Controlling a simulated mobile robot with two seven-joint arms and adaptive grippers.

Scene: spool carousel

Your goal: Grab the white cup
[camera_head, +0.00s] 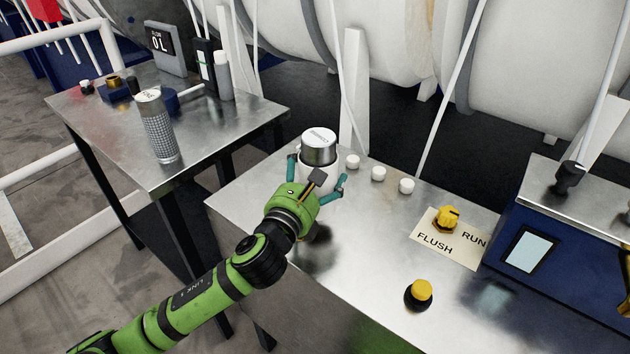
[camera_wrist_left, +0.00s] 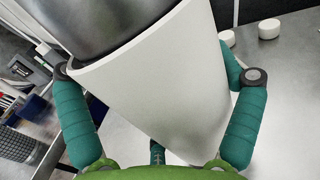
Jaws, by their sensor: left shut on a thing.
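The white cup (camera_head: 319,171) has a silver metal top and is at the back left part of the near steel table. My left gripper (camera_head: 317,184) has its teal fingers on both sides of the cup and is shut on it. In the left wrist view the cup (camera_wrist_left: 150,85) fills the middle between the fingers of the gripper (camera_wrist_left: 160,108). The cup looks slightly tilted there. The gripper hides the cup's base in the head view, so I cannot tell whether it touches the table. My right gripper is in neither view.
Several small white caps (camera_head: 378,174) sit right of the cup. A yellow knob (camera_head: 447,218) on a FLUSH/RUN plate, a yellow button (camera_head: 420,290) and a blue box (camera_head: 535,245) stand further right. A second steel table (camera_head: 120,115) at left holds a textured cylinder (camera_head: 157,128).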

